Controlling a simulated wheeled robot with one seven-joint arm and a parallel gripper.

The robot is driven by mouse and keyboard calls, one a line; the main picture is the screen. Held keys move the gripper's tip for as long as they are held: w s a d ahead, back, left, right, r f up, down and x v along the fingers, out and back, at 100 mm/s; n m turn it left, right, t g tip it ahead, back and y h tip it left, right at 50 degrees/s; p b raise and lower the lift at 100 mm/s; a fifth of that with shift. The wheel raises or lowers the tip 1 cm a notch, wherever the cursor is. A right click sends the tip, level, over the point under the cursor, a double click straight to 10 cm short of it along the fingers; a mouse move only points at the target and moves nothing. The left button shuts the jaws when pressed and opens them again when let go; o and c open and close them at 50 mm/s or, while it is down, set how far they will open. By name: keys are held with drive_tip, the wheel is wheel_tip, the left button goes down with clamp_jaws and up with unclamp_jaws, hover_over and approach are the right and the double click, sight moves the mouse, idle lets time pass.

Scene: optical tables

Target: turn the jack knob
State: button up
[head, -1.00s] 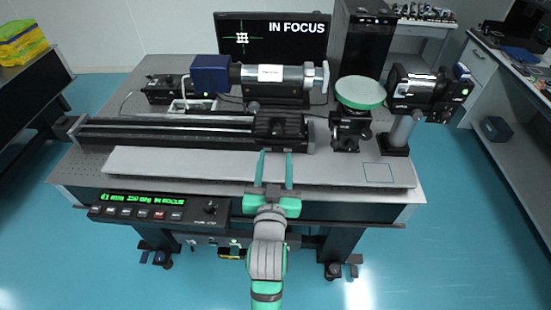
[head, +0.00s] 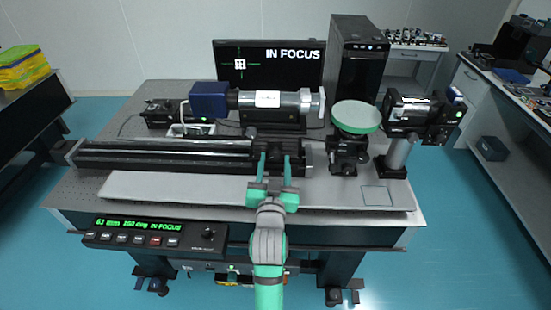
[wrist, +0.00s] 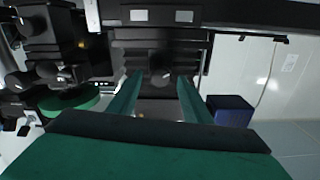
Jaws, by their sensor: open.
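The jack (head: 345,155) is a small black lab jack carrying a round green plate (head: 356,115), on the right half of the table. Its knob is too small to pick out surely in the head view. My gripper (head: 274,158) is open, with its two green fingers over the black carriage (head: 280,172) at the right end of the rail, left of the jack. In the wrist view, my gripper (wrist: 159,80) has a dark round knob (wrist: 160,77) of the carriage between its fingertips; contact cannot be told. The green plate (wrist: 75,102) shows at the left there.
A long rail (head: 165,155) and a pale plate (head: 180,187) lie along the table front. A tube with a blue end (head: 208,99) lies behind. A camera on a post (head: 398,152) stands right of the jack. The monitor (head: 295,75) and control box (head: 150,236) read IN FOCUS.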

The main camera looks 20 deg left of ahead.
drive_tip(key=shift+x, duration=0.9)
drive_tip(key=shift+w+d, duration=0.2)
drive_tip(key=shift+a, duration=0.25)
drive_tip(key=shift+s+a, duration=0.15)
drive_tip(key=c, duration=1.1)
drive_tip(key=shift+o, duration=0.2)
drive_tip(key=shift+n, duration=0.3)
drive_tip(key=o, duration=1.1)
drive_tip(key=shift+s+r, duration=0.1)
drive_tip(key=shift+c, duration=0.2)
